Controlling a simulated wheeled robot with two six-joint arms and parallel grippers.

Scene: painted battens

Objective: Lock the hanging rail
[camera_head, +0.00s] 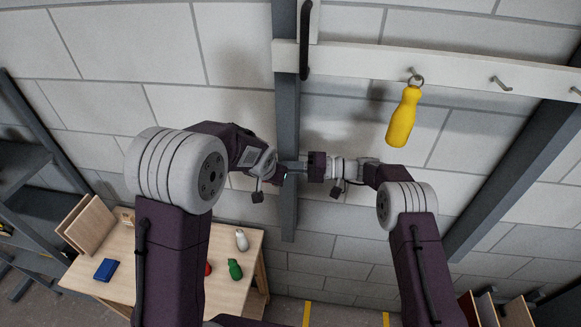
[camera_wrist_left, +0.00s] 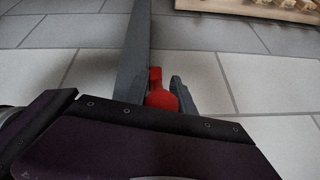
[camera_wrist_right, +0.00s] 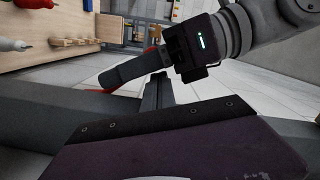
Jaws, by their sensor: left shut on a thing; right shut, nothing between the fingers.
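The white rail (camera_head: 450,68) with metal hooks runs along the block wall near the top of the head view, crossing grey upright posts. A yellow handle-shaped thing (camera_head: 403,117) hangs by a ring from one hook. My left gripper (camera_head: 286,173) is in front of the middle post (camera_head: 287,215), below the rail. It is shut on a small red thing (camera_wrist_left: 160,95), partly hidden by the fingers in the left wrist view. My right gripper (camera_head: 302,168) is shut and empty, close beside the left one. Whether it touches the post is hidden.
A black handle (camera_head: 305,40) is at the rail's left end. A wooden table (camera_head: 130,275) at lower left bears a blue block (camera_head: 105,269), a green bottle-like thing (camera_head: 235,269) and a white one (camera_head: 241,239). Grey shelving (camera_head: 25,180) stands at far left.

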